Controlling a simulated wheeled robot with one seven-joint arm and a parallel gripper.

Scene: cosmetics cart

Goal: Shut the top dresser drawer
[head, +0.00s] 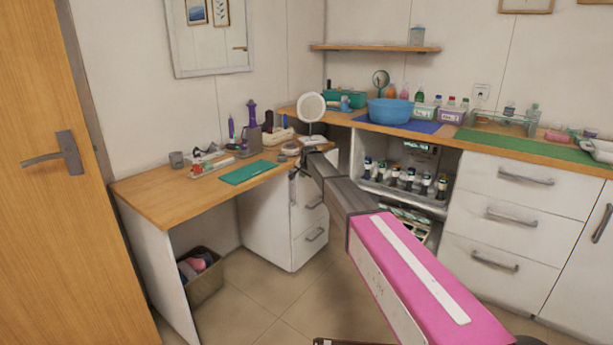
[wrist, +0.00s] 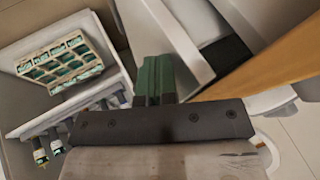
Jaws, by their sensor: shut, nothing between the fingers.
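The white dresser (head: 265,218) stands under the right end of the wooden desk, with grey bar handles on its middle and bottom drawers. Its top drawer, just below the desktop, is largely hidden by my arm in the head view. My gripper (head: 303,170) is in front of that drawer area, near the desk edge. In the wrist view, my gripper (wrist: 154,78) has its green-padded fingers together and empty. Beyond them are a pale slanting panel and a dark gap, seemingly the drawer front and its interior. How far it stands open, and whether my fingers touch it, I cannot tell.
The wooden desk (head: 165,193) holds a round mirror (head: 311,107) and a green mat (head: 248,172). A bin (head: 204,275) stands beneath it. Open shelves (head: 398,195) with bottles are right of the dresser. White drawers (head: 519,213) stand farther right. Tiled floor is clear before the dresser.

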